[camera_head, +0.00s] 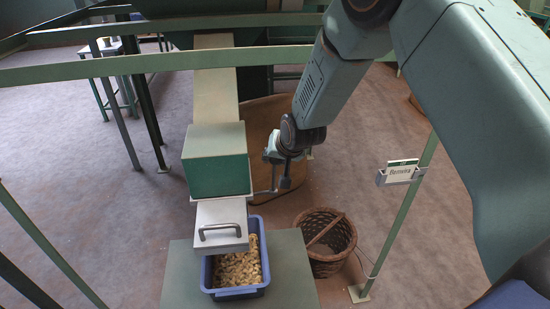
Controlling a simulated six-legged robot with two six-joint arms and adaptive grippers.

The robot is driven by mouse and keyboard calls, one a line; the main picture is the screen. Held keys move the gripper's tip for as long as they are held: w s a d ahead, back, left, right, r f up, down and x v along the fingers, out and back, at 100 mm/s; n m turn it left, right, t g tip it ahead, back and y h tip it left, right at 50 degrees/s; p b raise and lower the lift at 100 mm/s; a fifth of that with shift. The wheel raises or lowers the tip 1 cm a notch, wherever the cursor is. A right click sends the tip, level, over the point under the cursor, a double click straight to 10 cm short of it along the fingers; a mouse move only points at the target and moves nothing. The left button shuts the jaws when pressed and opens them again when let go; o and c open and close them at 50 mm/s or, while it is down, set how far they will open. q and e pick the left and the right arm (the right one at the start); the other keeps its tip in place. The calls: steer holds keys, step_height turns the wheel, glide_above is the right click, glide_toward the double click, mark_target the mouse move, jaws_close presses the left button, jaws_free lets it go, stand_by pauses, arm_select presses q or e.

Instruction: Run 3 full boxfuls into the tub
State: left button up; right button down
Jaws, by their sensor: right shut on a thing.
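A blue tub (262,289) stands on a grey-green stand below the hopper's outlet. Tan nuts (238,268) lie in it; its left back part is hidden under a pale spout piece (222,214) with a grey handle. Above that is a green box (217,174) at the foot of a pale sloping chute (216,82). My right gripper (284,180) is just right of the green box. It is shut on a thin grey lever (265,192) at the box's side; the exact grip is small and partly hidden. I cannot see inside the box. My left gripper is out of view.
A wicker basket (326,240) stands on the floor right of the stand (291,268). A green post (399,218) with a name sign (402,170) is farther right. Green rails (130,66) cross the back and left. A large brown container (262,125) is behind my gripper.

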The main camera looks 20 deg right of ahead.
steer(key=shift+w+r, duration=0.35)
steer(key=c, duration=1.4)
jaws_free()
steer(key=shift+s, duration=0.1)
steer(key=o, duration=0.4)
steer(key=shift+s+a, duration=0.1)
steer(key=shift+s, duration=0.15)
steer(key=shift+f, duration=0.1)
steer(key=shift+f, duration=0.1)
steer(key=v, duration=1.2)
steer(key=shift+w, duration=0.1)
